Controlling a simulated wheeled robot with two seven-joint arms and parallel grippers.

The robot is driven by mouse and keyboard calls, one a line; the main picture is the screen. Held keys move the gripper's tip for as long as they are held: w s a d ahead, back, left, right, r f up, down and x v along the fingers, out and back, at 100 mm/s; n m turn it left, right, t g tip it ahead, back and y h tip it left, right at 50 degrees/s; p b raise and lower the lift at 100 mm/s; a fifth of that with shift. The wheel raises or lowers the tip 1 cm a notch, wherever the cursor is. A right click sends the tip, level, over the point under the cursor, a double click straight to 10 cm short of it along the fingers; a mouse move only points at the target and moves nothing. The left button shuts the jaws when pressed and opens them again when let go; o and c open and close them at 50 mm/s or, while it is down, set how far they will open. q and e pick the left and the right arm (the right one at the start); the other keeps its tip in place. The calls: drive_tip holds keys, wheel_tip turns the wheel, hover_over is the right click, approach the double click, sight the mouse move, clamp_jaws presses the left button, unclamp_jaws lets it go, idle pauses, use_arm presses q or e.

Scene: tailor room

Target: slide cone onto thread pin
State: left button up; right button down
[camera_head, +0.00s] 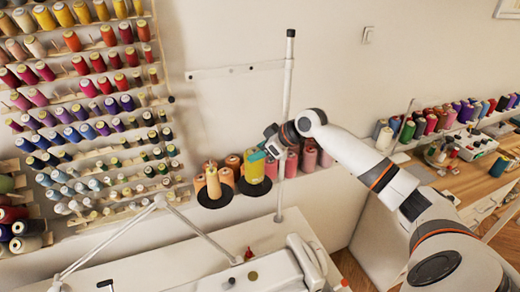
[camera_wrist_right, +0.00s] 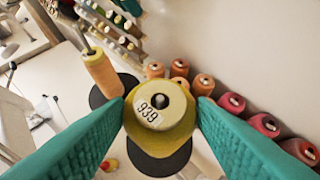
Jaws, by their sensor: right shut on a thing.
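A yellow thread cone (camera_head: 253,169) is upright over the right black disc (camera_head: 254,189) of the thread stand. My right gripper (camera_head: 257,155) has its teal fingers shut on the cone's upper part. In the right wrist view the cone (camera_wrist_right: 172,130) sits between both fingers (camera_wrist_right: 160,112), showing its top with a "939" label and a dark centre hole. The pin at this disc is hidden by the cone, so I cannot tell whether the cone is around it or above it. My left gripper is not in view.
An orange cone (camera_head: 213,184) stands on the left black disc (camera_head: 214,202), close beside the held cone. Pink and orange cones (camera_head: 308,160) line the wall behind. A vertical white pole (camera_head: 285,110) rises just right of the cone. A sewing machine (camera_head: 270,272) is in front.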

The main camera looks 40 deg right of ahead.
drive_tip(key=shift+f+b, duration=0.45)
drive_tip(key=shift+f, duration=0.6)
drive_tip(key=c, duration=0.6)
unclamp_jaws()
drive_tip(key=shift+o, duration=0.2)
drive_tip(key=b+v, duration=0.4)
drive_tip(key=v, duration=0.8)
